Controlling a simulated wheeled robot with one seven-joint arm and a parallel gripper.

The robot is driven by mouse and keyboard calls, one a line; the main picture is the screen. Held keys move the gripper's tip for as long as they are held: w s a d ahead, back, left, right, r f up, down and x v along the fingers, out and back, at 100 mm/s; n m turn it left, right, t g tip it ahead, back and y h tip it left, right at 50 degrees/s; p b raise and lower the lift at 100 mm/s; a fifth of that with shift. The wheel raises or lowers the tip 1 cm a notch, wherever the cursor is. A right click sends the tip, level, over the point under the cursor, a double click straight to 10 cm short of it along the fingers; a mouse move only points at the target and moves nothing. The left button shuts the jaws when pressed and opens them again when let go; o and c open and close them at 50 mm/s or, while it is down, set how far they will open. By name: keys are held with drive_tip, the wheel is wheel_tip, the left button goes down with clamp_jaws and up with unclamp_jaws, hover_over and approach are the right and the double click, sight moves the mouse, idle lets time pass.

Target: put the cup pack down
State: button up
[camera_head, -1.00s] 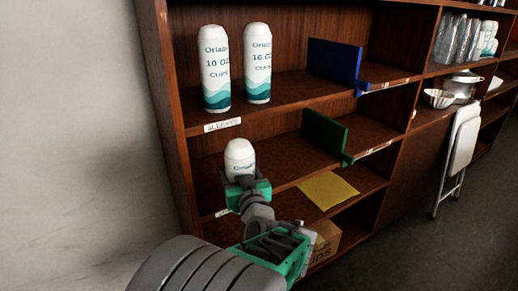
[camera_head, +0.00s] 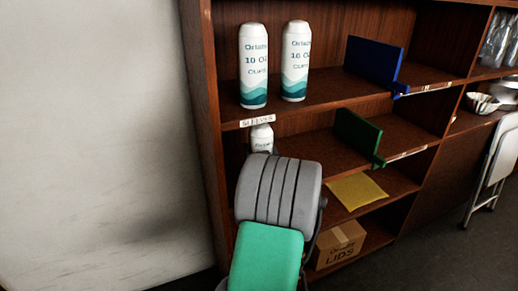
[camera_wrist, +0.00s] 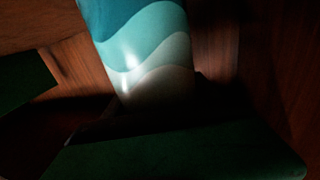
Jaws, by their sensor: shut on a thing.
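The cup pack (camera_head: 262,138) is white with a teal wave pattern. In the head view only its upper part shows, in the left bay of the middle shelf (camera_head: 400,139), just under the upper shelf's front edge. My arm hides its lower part. In the wrist view the teal and pale waves of the cup pack (camera_wrist: 140,50) fill the top middle. My gripper (camera_wrist: 170,140) shows as a dark green shape below it and is shut on the pack. The head view does not show my fingertips. I cannot tell whether the pack's base touches the shelf.
Two upright cup packs, a 10 oz (camera_head: 253,65) and a 16 oz (camera_head: 295,60), stand on the upper shelf. A blue divider (camera_head: 372,60) and a green divider (camera_head: 357,135) stand to the right. A yellow sheet (camera_head: 356,191) and a LIDS box (camera_head: 338,243) are lower.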

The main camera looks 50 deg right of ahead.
drive_tip(key=shift+f+b, duration=0.2)
drive_tip(key=shift+b, duration=0.1)
drive_tip(key=o, duration=1.8)
drive_tip(key=shift+c, duration=0.2)
drive_tip(key=b+v, duration=0.1)
drive_tip(key=v, duration=1.1)
drive_tip(key=shift+r+b, duration=0.2)
drive_tip(key=shift+b, duration=0.15)
